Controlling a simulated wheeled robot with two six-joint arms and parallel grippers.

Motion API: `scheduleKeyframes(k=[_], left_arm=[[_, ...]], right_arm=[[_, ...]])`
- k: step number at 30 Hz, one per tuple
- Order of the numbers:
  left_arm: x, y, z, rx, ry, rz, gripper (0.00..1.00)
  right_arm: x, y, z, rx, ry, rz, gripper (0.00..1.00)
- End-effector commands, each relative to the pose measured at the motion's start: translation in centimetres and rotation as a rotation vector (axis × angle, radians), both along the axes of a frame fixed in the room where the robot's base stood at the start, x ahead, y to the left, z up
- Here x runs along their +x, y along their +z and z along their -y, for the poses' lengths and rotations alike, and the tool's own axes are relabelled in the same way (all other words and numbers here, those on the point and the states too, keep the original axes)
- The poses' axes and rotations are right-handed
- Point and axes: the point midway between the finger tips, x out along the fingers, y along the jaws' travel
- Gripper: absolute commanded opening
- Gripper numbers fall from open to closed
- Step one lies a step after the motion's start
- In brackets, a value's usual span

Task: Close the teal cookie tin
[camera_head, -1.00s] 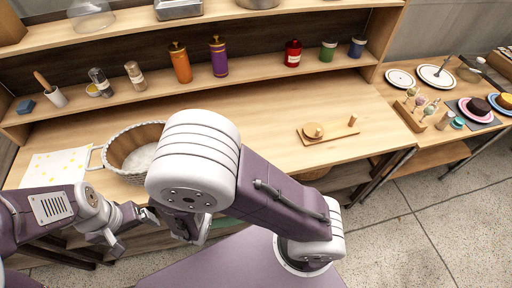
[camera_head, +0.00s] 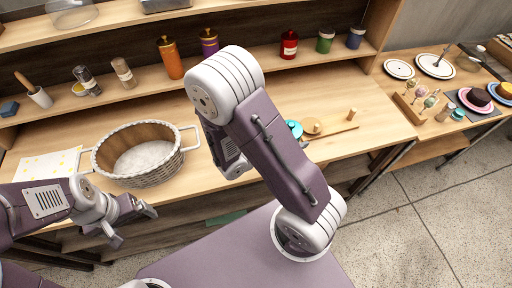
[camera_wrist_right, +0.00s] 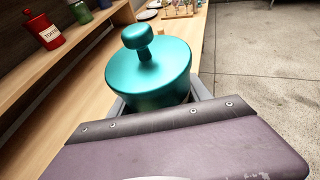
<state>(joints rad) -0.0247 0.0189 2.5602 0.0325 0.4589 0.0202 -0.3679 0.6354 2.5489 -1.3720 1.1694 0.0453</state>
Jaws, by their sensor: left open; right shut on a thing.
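A teal piece with a round knob on top, apparently the lid of the cookie tin (camera_wrist_right: 150,75), is between the fingers of my right gripper (camera_wrist_right: 160,100) in the right wrist view. It stands knob up. Its lower edge is hidden by the gripper, so I cannot tell whether the tin body is under it. In the head view a bit of teal (camera_head: 294,128) shows past my right arm, over the counter; my right fingers are hidden there. My left gripper (camera_head: 134,222) is open and empty, in front of the counter's left part.
A wicker basket (camera_head: 150,178) stands on the counter at left, by a yellow-dotted cloth (camera_head: 48,167). A wooden board (camera_head: 338,134) with knobbed wooden pieces lies right of my arm. Jars line the shelf above. A side table (camera_head: 440,147) holds plates and sweets.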

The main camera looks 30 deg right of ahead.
Motion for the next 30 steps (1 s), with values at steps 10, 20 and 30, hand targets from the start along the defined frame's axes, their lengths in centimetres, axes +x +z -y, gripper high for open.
scheduleKeyframes(k=[10,20,30], left_arm=[[0.0,0.0,0.0,0.000,0.000,0.000,0.89],[0.0,-0.1,0.0,0.000,0.000,0.000,0.89],[0.0,-0.2,0.0,0.000,0.000,0.000,0.89]], right_arm=[[1.7,-1.1,-0.9,0.000,0.003,0.000,0.00],[7.8,-5.3,-3.8,-0.001,0.004,0.001,0.00],[10.6,-7.0,-5.2,-0.001,0.004,-0.001,0.00]])
